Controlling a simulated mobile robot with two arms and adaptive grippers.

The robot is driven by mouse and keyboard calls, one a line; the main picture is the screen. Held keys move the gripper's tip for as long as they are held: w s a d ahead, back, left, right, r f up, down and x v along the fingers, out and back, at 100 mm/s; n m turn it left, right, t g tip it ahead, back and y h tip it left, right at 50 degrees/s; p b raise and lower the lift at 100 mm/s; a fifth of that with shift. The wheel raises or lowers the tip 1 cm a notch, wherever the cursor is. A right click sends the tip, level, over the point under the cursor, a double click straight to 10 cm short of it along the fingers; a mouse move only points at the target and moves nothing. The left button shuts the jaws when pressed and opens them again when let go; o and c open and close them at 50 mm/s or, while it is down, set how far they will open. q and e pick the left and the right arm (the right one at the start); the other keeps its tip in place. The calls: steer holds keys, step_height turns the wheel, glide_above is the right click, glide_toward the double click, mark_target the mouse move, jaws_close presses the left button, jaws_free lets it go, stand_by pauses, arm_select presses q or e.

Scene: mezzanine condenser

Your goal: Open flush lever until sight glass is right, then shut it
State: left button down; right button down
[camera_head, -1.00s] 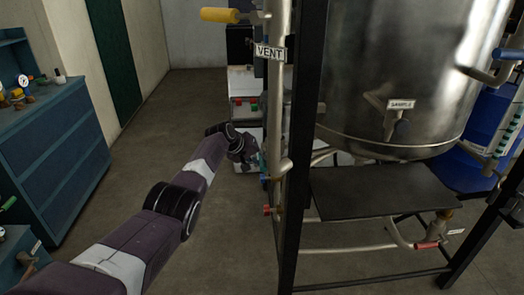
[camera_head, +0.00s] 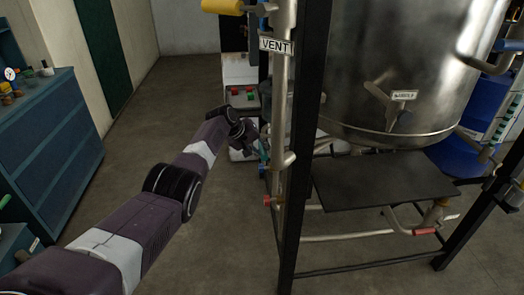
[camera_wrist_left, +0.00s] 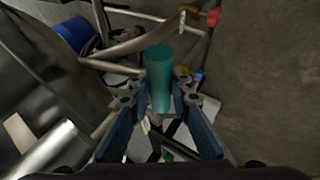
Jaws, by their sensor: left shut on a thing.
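My left gripper (camera_head: 258,146) reaches in from the left to the pipework beside the black frame post. In the left wrist view its blue fingers (camera_wrist_left: 162,125) are shut on a teal cylindrical handle (camera_wrist_left: 160,72), which stands up between them. I cannot read a label that marks this handle as the flush lever. I cannot make out the sight glass or its level in either view. My right gripper is not in view.
A steel tank (camera_head: 400,65) stands behind the black post (camera_head: 300,150), with a dark shelf (camera_head: 380,180) below it. A VENT tag (camera_head: 275,45) hangs by a yellow handle (camera_head: 222,6). A red handle (camera_head: 425,232) sits low right. A blue cabinet (camera_head: 50,140) is left. Open floor lies between.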

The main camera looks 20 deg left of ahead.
arm_select(q)
steer(key=shift+w+a+r, duration=0.1)
steer(key=shift+w+r, duration=0.15)
steer(key=shift+r, duration=0.2)
steer(key=c, duration=1.8)
jaws_free()
steer(key=shift+s, duration=0.1)
steer(key=shift+o, duration=0.3)
steer(key=shift+s+f, duration=0.1)
steer(key=shift+f, duration=0.2)
steer(key=v, duration=1.2)
